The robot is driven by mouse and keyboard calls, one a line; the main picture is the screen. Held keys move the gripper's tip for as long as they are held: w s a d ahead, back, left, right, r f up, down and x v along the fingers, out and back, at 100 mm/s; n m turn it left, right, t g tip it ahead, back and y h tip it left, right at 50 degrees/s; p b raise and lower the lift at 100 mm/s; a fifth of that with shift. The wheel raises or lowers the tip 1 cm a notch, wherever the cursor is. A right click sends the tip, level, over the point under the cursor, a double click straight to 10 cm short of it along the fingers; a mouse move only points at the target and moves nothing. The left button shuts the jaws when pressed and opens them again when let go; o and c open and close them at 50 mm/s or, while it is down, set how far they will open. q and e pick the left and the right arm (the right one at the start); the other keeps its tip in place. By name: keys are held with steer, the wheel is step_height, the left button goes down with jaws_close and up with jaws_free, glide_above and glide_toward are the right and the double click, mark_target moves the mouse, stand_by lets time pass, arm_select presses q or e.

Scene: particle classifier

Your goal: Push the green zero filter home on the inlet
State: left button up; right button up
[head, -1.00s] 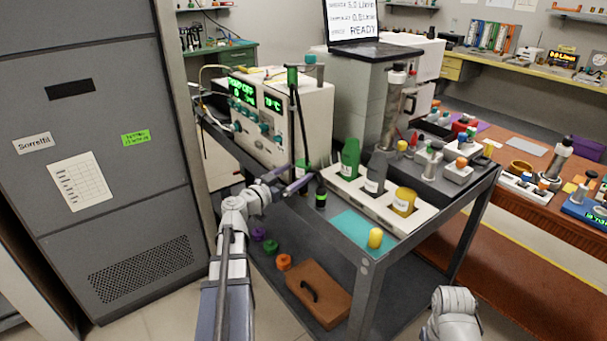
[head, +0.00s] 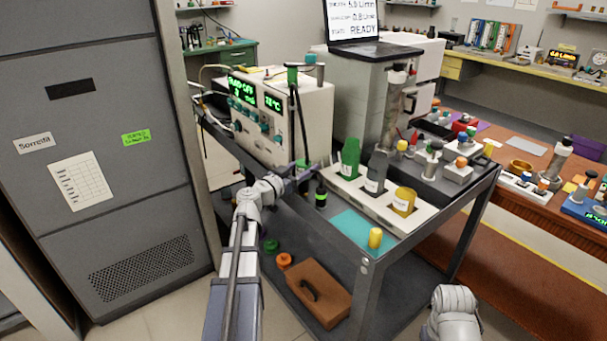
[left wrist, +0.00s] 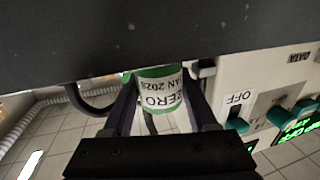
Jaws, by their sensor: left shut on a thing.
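My left gripper (head: 302,172) is at the front right of the white instrument (head: 310,110), below its display. In the left wrist view it is shut on the green zero filter (left wrist: 160,88), a green cylinder with a white label reading ZERO JAN 2026, between the two dark fingers (left wrist: 160,105). The instrument panel (left wrist: 270,95), with an OFF label and teal switches, is right of the filter in the wrist view. I cannot make out the inlet or whether the filter touches it. My right gripper is out of view.
A white rack (head: 425,213) holds green, grey and yellow bottles on the cart. A black hose (head: 299,125) hangs by the instrument's front. A dark bottle (head: 320,195) stands near my gripper. A brown case (head: 318,292) lies on the lower shelf.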

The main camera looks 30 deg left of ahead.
arm_select(q)
jaws_close()
steer(key=shift+r, duration=0.2)
step_height(320, 180, up, 28)
steer(key=p, duration=2.8)
steer(key=shift+f, duration=0.15)
steer(key=shift+a+f, duration=0.1)
